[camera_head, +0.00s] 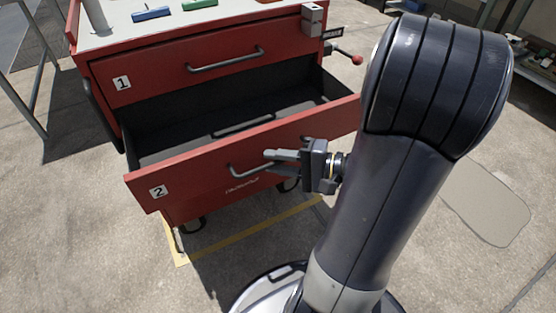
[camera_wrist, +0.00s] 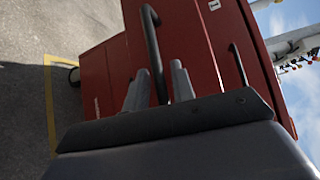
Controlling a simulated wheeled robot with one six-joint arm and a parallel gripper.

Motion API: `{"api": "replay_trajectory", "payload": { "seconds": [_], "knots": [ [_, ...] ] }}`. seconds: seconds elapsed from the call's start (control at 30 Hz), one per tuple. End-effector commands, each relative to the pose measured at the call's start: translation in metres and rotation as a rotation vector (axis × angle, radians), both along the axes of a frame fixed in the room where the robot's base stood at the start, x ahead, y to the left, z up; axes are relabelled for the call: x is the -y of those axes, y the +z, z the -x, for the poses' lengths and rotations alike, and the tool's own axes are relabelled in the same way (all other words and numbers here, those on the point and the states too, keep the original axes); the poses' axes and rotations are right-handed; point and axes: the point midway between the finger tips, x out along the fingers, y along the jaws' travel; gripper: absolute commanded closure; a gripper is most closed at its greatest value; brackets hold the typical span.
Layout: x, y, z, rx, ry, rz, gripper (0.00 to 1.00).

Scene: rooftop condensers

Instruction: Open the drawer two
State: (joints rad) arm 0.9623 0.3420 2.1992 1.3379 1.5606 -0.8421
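Drawer two (camera_head: 200,182) is a red drawer marked 2 in a red tool cabinet. It is pulled far out and its dark inside shows. Its grey bar handle (camera_head: 234,170) is on the front panel. My gripper (camera_head: 268,155) is at the right part of this handle. In the wrist view the handle (camera_wrist: 152,38) passes between the two fingers of my gripper (camera_wrist: 160,70). The fingers stand apart, with slight gaps beside the bar. Part of the handle is hidden behind the fingers.
Drawer one (camera_head: 140,80), above, is shut. A blue object (camera_head: 151,14) and a green one (camera_head: 199,4) lie on the cabinet top. A small grey box (camera_head: 312,19) sits at its right corner. A metal railing (camera_head: 22,100) stands left. Concrete floor is clear in front and left.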

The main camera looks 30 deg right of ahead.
Motion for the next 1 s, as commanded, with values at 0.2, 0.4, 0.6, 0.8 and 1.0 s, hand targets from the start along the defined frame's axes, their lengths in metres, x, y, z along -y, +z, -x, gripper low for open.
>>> {"api": "replay_trajectory", "payload": {
  "seconds": [0.2, 0.4, 0.6, 0.8, 1.0],
  "knots": [
    [0.0, 0.0, 0.0, 0.001, 0.0, -0.001, 0.68],
    [0.003, 0.001, 0.002, 0.001, -0.002, 0.0, 0.68],
    [0.018, 0.005, 0.016, 0.001, -0.006, 0.0, 0.68],
    [0.04, 0.01, 0.038, 0.001, -0.007, -0.001, 0.68],
    [0.061, 0.014, 0.059, 0.0, -0.004, -0.002, 0.68]
  ]
}}
